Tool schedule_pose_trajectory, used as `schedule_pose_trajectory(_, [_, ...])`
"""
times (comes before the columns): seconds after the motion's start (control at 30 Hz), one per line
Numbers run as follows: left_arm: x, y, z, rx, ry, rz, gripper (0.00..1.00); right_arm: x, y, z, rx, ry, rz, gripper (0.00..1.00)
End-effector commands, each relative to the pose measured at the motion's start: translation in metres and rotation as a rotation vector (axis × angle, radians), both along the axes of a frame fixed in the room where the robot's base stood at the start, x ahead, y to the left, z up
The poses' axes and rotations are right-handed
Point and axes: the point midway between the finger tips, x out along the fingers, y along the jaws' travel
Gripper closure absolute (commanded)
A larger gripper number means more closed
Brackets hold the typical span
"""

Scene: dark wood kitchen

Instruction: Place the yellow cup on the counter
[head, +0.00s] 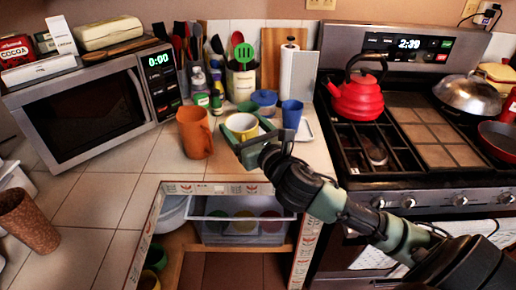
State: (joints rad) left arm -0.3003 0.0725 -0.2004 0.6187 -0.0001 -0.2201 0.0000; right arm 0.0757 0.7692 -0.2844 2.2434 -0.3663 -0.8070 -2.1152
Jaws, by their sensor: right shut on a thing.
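The yellow cup (242,124) is in my right gripper (246,143), above the far part of the tiled counter (165,155). The gripper is shut on the cup and hides its lower front. I cannot tell whether the cup's base touches the counter. An orange mug (194,133) stands just left of the yellow cup. A blue cup (291,114) stands to its right. My left gripper is not in view.
A microwave (85,105) stands on the counter at left. A utensil holder (241,82) and small bottles are behind the cup. A stove with a red kettle (358,95) is at right. A brown cup (27,220) is at lower left. The counter's front middle is clear.

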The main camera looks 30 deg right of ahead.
Motion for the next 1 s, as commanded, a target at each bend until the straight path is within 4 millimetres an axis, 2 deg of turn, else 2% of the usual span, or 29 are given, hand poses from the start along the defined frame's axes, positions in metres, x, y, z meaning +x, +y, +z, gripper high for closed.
schedule_pose_trajectory(0.03, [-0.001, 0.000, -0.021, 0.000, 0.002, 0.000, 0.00, 0.014, -0.020, 0.006, -0.011, -0.016, -0.022, 0.78])
schedule_pose_trajectory(0.2, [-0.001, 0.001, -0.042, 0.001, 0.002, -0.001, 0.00, 0.035, -0.068, 0.044, 0.005, -0.017, -0.082, 0.78])
schedule_pose_trajectory(0.3, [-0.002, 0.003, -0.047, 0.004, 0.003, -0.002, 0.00, 0.039, -0.083, 0.058, 0.017, -0.018, -0.099, 0.78])
schedule_pose_trajectory(0.37, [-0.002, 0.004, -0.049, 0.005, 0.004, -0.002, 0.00, 0.040, -0.086, 0.058, 0.022, -0.014, -0.104, 0.78])
schedule_pose_trajectory(0.47, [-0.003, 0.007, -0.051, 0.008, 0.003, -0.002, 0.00, 0.040, -0.088, 0.042, 0.028, -0.007, -0.106, 0.78])
schedule_pose_trajectory(0.8, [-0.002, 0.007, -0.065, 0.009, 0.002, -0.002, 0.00, 0.039, -0.087, -0.050, 0.033, -0.007, -0.107, 0.78])
schedule_pose_trajectory(1.0, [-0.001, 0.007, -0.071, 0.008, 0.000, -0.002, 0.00, 0.039, -0.087, -0.088, 0.029, -0.010, -0.106, 0.78])
